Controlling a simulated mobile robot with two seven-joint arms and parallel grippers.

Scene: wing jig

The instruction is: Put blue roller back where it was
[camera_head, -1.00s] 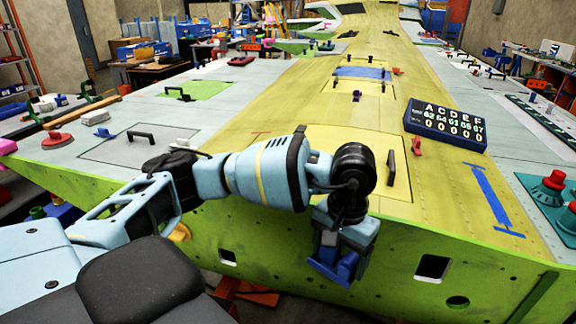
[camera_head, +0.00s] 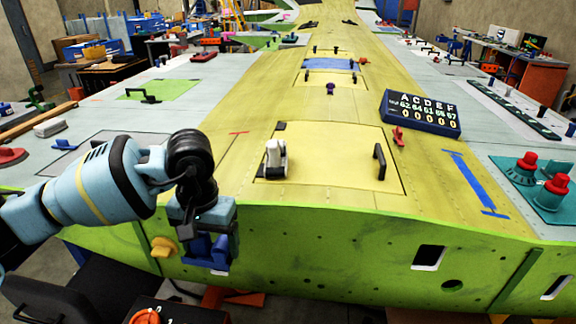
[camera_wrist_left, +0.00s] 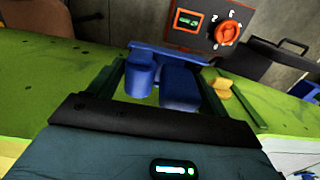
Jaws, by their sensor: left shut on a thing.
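My left gripper (camera_head: 207,238) points down in front of the wing's green front edge in the head view. It is shut on a blue thing (camera_head: 206,252), which I take to be the blue roller. In the left wrist view the blue roller (camera_wrist_left: 180,88) shows as blue blocks with a bar across, between the dark fingers of the left gripper (camera_wrist_left: 160,85). It is held in the air, apart from the wing's top. Part of it is hidden by the gripper. My right gripper is not in view.
The yellow-green wing (camera_head: 340,240) fills the middle. On it are a white-and-black tool (camera_head: 275,160), a black handle (camera_head: 379,160) and a blue number display (camera_head: 420,113). A yellow knob (camera_head: 163,247) sticks out of its front edge. A control box with an orange knob (camera_wrist_left: 228,32) stands below.

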